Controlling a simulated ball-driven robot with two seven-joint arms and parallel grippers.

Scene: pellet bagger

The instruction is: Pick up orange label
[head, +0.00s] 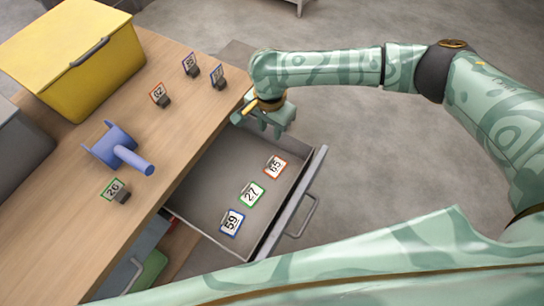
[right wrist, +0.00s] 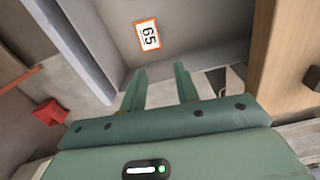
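An orange-bordered label marked 65 (head: 275,166) lies flat in the open drawer, at the far end of a short row of labels. It also shows in the right wrist view (right wrist: 147,36), ahead of the fingers. My right gripper (head: 262,132) is above the drawer's far end, apart from the label. In the right wrist view its two fingers (right wrist: 160,84) stand apart with nothing between them. Another orange-bordered label (head: 157,93) stands in a dark holder on the table. My left gripper is not in view.
The drawer (head: 205,170) also holds a green label 27 (head: 252,194) and a blue label 23 or 59 (head: 232,222). On the wooden table (head: 60,215) are a yellow bin (head: 85,75), a blue scoop (head: 125,155) and several label holders. The drawer's left part is bare.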

